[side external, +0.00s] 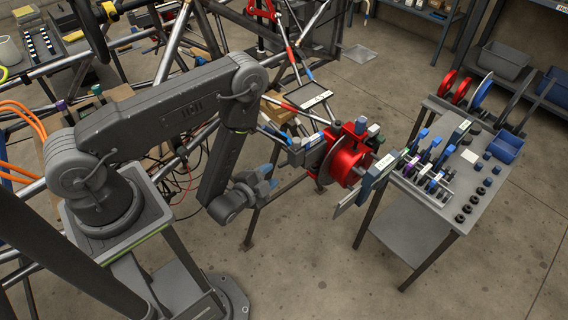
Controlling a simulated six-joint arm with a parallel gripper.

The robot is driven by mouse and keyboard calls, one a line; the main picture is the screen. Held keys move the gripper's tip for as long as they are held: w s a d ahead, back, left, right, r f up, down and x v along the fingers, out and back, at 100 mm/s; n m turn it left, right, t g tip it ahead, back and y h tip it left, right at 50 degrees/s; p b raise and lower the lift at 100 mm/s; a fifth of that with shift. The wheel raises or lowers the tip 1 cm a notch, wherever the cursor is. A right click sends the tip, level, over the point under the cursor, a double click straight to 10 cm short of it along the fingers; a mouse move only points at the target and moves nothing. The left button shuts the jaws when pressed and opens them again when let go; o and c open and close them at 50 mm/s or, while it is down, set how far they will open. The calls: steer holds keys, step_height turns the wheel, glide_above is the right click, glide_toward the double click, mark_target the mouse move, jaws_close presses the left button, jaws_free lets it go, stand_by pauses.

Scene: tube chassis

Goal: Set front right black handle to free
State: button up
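My gripper (266,178) hangs low left of the red hub assembly, with blue parts at its end. It is too small to tell whether its fingers are open or shut, and I see nothing held in it. The red drum and disc assembly (346,160) stands on the chassis corner to its right, apart from it. A grey-blue flat plate (352,196) sticks out below the disc. I cannot tell which part is the front right black handle; it is too small or hidden.
A grey cart (415,225) at the right carries levers, black knobs (467,208) and a blue block (506,147). The tube chassis (172,45) fills the left and back. Bare floor (310,265) lies below my gripper. Shelves with bins (503,61) stand back right.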

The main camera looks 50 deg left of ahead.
mark_target(281, 166)
steer(key=x, duration=0.7)
steer(key=shift+w, duration=0.25)
steer(key=shift+c, duration=0.2)
jaws_close()
